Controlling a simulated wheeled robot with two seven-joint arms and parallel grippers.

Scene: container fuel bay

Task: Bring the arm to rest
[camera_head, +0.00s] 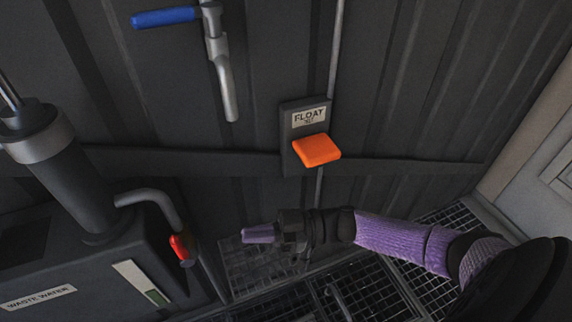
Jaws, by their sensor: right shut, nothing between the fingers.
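My right arm (400,240), with purple sleeves and black joints, comes in from the lower right and reaches left across the lower middle. Its right gripper (258,233) has purple fingertips pressed together with nothing between them. It points left and hangs in front of the dark wall, below the orange float switch flap (316,150) and apart from it. The flap sticks out from a dark plate labelled FLOAT (308,116). My left gripper is out of view.
A waste water tank (60,262) with a dark cylinder, a bent pipe and a red-tipped part (181,247) stands at left. A blue-handled valve (165,17) with a metal spout is on the wall above. Metal grating (450,222) covers the floor. A pale panel (535,165) is at right.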

